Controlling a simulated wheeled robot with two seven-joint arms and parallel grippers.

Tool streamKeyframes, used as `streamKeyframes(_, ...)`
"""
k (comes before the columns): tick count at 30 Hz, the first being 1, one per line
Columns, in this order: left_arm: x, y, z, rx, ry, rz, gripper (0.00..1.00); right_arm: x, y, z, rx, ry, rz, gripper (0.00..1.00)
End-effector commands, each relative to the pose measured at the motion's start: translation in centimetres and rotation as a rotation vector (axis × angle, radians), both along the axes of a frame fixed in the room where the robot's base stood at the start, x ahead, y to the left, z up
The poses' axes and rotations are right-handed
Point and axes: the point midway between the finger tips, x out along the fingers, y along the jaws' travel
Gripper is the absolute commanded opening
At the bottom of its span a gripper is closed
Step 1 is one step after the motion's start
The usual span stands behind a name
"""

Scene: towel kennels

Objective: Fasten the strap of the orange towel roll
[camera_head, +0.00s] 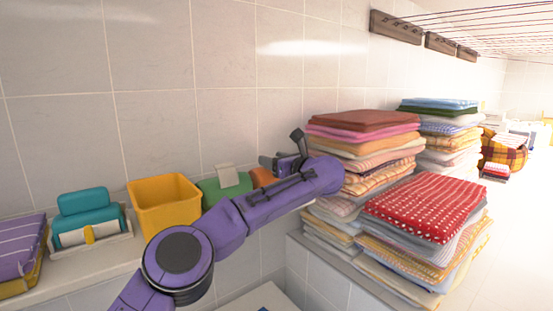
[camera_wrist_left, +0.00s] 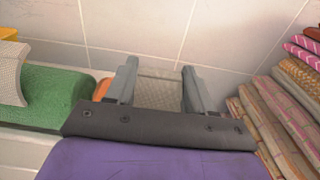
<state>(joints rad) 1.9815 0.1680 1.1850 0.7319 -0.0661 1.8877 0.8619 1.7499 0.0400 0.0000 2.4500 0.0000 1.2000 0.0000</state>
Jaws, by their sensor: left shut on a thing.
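The orange towel roll (camera_head: 262,177) lies on the ledge just right of a green roll, largely hidden behind my left arm. In the left wrist view only a small orange part (camera_wrist_left: 102,89) shows, left of the fingers. My left gripper (camera_head: 284,152) is above and beside the orange roll's right end. Its fingers also show in the left wrist view (camera_wrist_left: 158,72), with a beige woven strap (camera_wrist_left: 160,92) spanning between them. Where the strap joins the orange roll is hidden. My right gripper is out of view.
The green roll (camera_head: 211,190) has a pale strap flap (camera_head: 227,176) standing up. Left of it are a yellow bin (camera_head: 165,204), a teal roll (camera_head: 83,201) and purple towels (camera_head: 20,254). Folded towel stacks (camera_head: 361,150) stand close right of the gripper; the tiled wall is behind.

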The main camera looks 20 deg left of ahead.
Motion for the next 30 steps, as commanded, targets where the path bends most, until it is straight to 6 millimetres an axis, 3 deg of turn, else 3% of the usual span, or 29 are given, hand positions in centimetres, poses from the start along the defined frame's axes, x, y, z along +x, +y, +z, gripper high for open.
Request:
streamKeyframes(11,0.1,0.2,-0.2,-0.057,0.033,0.000,0.22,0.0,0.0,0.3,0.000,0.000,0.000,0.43)
streamKeyframes(12,0.1,0.2,-0.2,-0.056,0.033,0.000,0.56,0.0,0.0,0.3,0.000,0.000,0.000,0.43)
streamKeyframes(14,0.1,0.2,-0.2,-0.056,0.033,0.000,0.76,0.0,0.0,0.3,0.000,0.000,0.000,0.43)
streamKeyframes(15,0.1,0.2,-0.2,-0.056,0.033,0.000,0.79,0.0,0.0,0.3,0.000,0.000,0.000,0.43)
streamKeyframes(24,-0.1,-0.2,-0.3,-0.055,0.031,-0.002,0.79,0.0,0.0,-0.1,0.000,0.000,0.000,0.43)
streamKeyframes(30,-2.0,-3.6,-0.4,-0.053,0.028,-0.005,0.79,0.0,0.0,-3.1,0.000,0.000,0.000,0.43)
